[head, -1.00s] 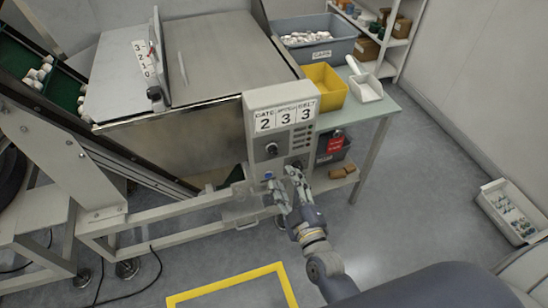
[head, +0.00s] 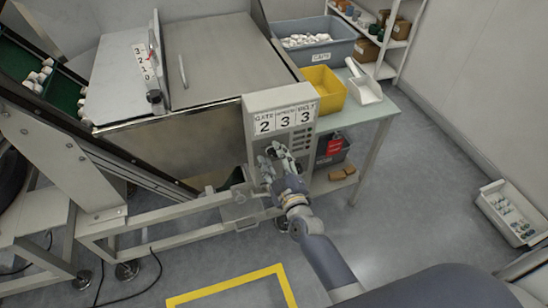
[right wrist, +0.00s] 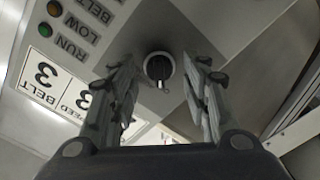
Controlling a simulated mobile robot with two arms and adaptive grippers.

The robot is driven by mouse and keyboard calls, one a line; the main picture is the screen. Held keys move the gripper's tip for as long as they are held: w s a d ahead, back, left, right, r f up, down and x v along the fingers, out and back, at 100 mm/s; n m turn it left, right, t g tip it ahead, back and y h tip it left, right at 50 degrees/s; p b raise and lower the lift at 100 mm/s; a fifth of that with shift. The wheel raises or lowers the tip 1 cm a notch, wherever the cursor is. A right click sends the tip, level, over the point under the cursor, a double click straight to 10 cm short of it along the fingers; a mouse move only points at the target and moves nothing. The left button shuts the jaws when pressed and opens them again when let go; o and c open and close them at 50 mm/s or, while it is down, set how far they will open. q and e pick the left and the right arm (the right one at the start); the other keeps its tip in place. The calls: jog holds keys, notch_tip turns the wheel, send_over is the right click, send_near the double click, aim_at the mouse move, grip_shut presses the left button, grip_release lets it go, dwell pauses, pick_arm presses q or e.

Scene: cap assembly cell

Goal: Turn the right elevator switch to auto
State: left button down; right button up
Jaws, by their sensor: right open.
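The control box (head: 255,105) is grey, with a placard reading 2, 3, 3 on its upper face. In the right wrist view, a round black selector knob (right wrist: 158,64) with a pale pointer mark sits on the panel's grey plate. My right gripper (head: 274,153) is in front of the box's lower face and hides the knob in the head view. In the right wrist view, my open right gripper (right wrist: 163,72) has a finger on each side of the knob, with gaps between. No position lettering is readable by the knob. My left gripper is out of view.
Indicator lamps labelled RUN (right wrist: 45,31) and LOW are on the panel. A yellow bin (head: 326,88) and a white scoop (head: 365,88) are on the table right of the box. A steel frame rail (head: 165,212) runs at lower left.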

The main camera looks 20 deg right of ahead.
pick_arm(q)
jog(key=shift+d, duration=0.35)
pick_arm(e)
jog(key=c, duration=1)
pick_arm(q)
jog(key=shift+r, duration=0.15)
pick_arm(e)
jog(key=shift+m, duration=0.3)
jog(key=shift+c, duration=0.2)
jog(key=m+p, duration=0.1)
jog(key=m, duration=0.2)
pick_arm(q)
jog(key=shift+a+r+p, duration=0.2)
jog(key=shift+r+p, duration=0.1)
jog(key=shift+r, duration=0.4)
pick_arm(e)
jog(key=m, duration=0.5)
jog(key=shift+d, duration=0.15)
jog(key=o, duration=1)
jog(key=shift+o, duration=0.2)
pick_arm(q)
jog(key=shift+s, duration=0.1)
pick_arm(e)
jog(key=shift+s, duration=0.15)
